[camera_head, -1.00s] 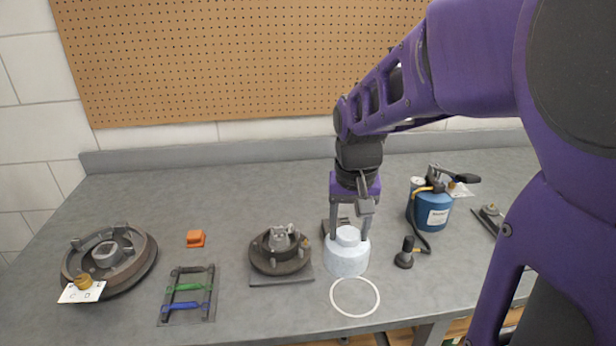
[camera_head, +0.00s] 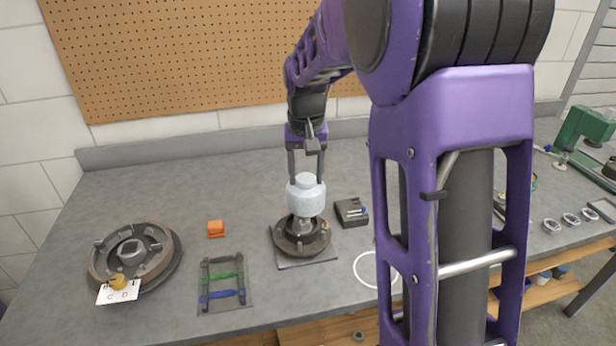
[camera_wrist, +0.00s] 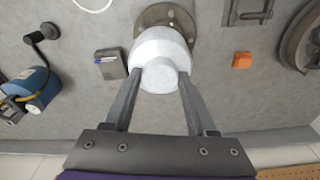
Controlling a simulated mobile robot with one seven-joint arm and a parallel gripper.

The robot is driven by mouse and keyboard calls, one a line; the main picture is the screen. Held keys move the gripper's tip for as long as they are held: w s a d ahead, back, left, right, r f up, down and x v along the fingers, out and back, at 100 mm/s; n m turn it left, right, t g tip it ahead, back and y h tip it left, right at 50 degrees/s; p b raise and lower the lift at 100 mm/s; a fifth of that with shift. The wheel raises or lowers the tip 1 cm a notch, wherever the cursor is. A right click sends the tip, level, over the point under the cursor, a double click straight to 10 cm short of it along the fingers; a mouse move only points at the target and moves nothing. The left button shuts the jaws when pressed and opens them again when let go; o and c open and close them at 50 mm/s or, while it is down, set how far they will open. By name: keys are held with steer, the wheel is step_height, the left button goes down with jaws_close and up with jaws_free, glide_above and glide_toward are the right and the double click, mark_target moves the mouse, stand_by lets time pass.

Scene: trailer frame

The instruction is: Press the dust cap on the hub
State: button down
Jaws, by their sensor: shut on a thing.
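The dust cap (camera_head: 306,199) is a pale, whitish cylinder with a narrower knob on top. My gripper (camera_head: 306,178) is shut on this knob and holds the cap upright. The hub (camera_head: 290,243) is a dark round flange on a grey plate, with a metal centre. The cap is over the hub's centre and hides part of it; I cannot tell whether they touch. In the wrist view the cap (camera_wrist: 158,46) is between my fingers, with the hub flange (camera_wrist: 178,17) partly behind it.
A dark box (camera_head: 351,213) stands close right of the hub. A white ring (camera_head: 362,280) lies to the front right, partly behind my arm. At left are an orange block (camera_head: 216,229), a rack (camera_head: 224,284) with green and blue bars, and a brake drum (camera_head: 172,270) with a tag.

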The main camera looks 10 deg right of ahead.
mark_target(301, 178)
steer(key=shift+w+a, duration=0.45)
steer(key=shift+f+b, duration=1.45)
steer(key=shift+f, duration=1.65)
steer(key=shift+f, duration=0.15)
jaws_free()
stand_by(0.5)
steer(key=shift+p, duration=0.3)
steer(key=shift+r+p, duration=0.95)
steer(key=shift+r, duration=0.4)
steer(key=shift+r+p, duration=0.3)
steer(key=shift+r, duration=1.85)
